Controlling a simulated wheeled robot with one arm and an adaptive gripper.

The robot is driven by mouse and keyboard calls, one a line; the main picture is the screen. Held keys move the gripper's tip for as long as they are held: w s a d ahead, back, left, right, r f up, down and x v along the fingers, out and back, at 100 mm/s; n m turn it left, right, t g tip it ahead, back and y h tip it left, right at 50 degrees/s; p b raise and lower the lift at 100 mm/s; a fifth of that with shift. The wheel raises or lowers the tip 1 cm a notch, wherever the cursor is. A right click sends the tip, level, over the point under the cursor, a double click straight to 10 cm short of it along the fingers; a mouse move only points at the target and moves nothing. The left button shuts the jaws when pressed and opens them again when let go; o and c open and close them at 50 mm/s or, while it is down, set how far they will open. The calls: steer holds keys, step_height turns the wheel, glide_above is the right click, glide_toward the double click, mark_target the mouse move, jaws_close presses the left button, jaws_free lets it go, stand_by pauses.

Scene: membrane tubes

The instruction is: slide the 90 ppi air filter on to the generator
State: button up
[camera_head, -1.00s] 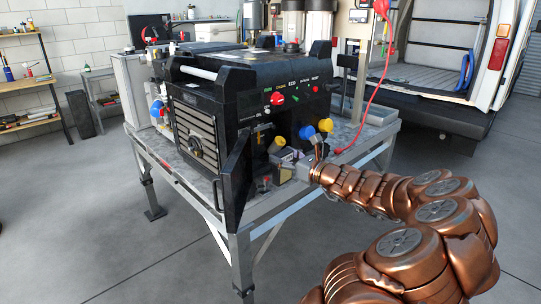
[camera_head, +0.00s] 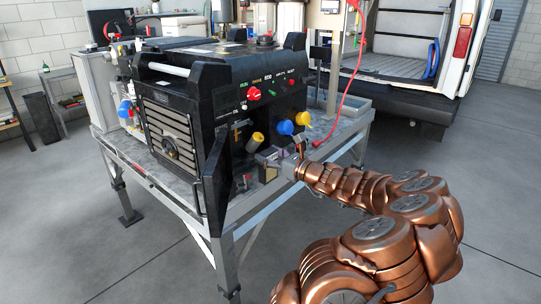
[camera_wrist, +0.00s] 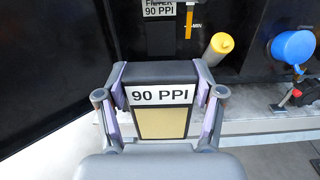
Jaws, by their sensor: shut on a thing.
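My gripper (camera_wrist: 162,108) is shut on the 90 ppi air filter (camera_wrist: 162,122), a dark block with a white "90 PPI" label and a tan face. In the wrist view the filter is between the two fingers, in front of the generator's black side. A plate reading "FILTER 90 PPI" (camera_wrist: 160,9) is on that side, straight ahead and partly cut off at the top. In the head view the black generator (camera_head: 208,118) stands on a metal stand, and my gripper (camera_head: 272,160) is low by its right side. I cannot tell whether the filter touches the generator.
A yellow-capped part (camera_wrist: 221,43) and a blue cap (camera_wrist: 293,46) stick out to the right of the filter. An open black door panel (camera_head: 217,180) stands to the left of my gripper. A red hose (camera_head: 338,115) hangs at the right.

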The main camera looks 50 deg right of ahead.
steer(key=shift+w+d+f+p, duration=0.15)
steer(key=shift+w+p, duration=0.15)
steer(key=shift+w, duration=2.85)
steer(key=shift+w+f+p, duration=0.15)
steer(key=shift+w+p, duration=0.15)
steer(key=shift+w, duration=2.85)
steer(key=shift+w+d+f+p, duration=0.15)
steer(key=shift+w+p, duration=0.15)
steer(key=shift+w, duration=2.85)
steer(key=shift+a, duration=0.1)
steer(key=o, duration=1.2)
steer(key=shift+o, duration=0.2)
steer(key=shift+s, duration=0.1)
steer(key=shift+s+a+r+b, duration=0.15)
steer(key=shift+s+b, duration=0.2)
steer(key=shift+s, duration=2.95)
steer(key=shift+s+r+b, duration=0.15)
steer(key=shift+s+b, duration=0.25)
steer(key=shift+s, duration=2.9)
steer(key=shift+s+a+r+b, duration=0.15)
steer(key=shift+s+b, duration=0.2)
steer(key=shift+s, duration=2.95)
steer(key=shift+d, duration=0.1)
